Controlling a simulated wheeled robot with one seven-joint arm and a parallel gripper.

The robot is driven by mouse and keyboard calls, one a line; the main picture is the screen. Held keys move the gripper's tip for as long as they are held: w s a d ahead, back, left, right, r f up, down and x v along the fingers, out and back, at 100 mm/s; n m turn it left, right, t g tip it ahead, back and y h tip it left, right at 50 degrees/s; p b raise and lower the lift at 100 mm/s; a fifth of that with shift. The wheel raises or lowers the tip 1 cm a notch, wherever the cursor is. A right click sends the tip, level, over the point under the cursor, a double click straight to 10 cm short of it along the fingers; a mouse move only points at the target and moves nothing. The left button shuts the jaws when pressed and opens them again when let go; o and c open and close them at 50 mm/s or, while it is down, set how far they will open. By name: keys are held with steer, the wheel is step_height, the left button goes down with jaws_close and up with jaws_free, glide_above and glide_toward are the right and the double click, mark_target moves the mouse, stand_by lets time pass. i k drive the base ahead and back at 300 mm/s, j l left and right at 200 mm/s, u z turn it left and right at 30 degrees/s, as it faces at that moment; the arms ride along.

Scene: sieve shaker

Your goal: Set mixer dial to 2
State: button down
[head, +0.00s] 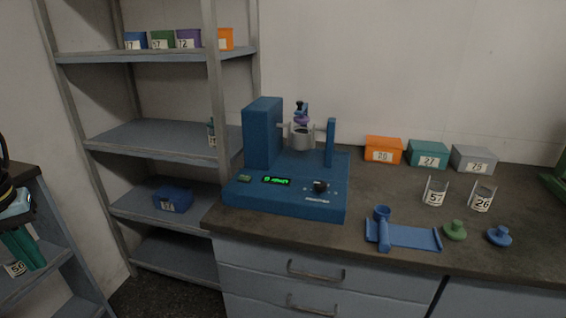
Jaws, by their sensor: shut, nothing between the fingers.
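The blue mixer machine (262,135) stands on the dark countertop in the middle of the head view. A small black dial (320,187) sits on the front right of its base, with small pale marks around it. The marks are too small to read, so I cannot tell the dial's setting. A green-lit display (276,181) is left of the dial. A clear cup (301,136) is held between the machine's uprights. My gripper's fingers do not show. A dark rounded part at the left edge may be mine, well away from the dial.
A blue holder (405,237), a green knobbed piece (455,231), a blue knobbed piece (499,236) and two numbered glasses (436,192) stand to the right. Numbered boxes (384,150) line the wall. Grey shelves (150,134) stand left. The dial's front is clear.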

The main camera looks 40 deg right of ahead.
mark_target(320, 186)
steer(key=i+l+z, duration=0.15)
steer(key=z, duration=0.2)
steer(key=i+z, duration=0.35)
steer(key=i+l+z, duration=0.1)
steer(key=z, duration=0.3)
steer(key=i, duration=0.05)
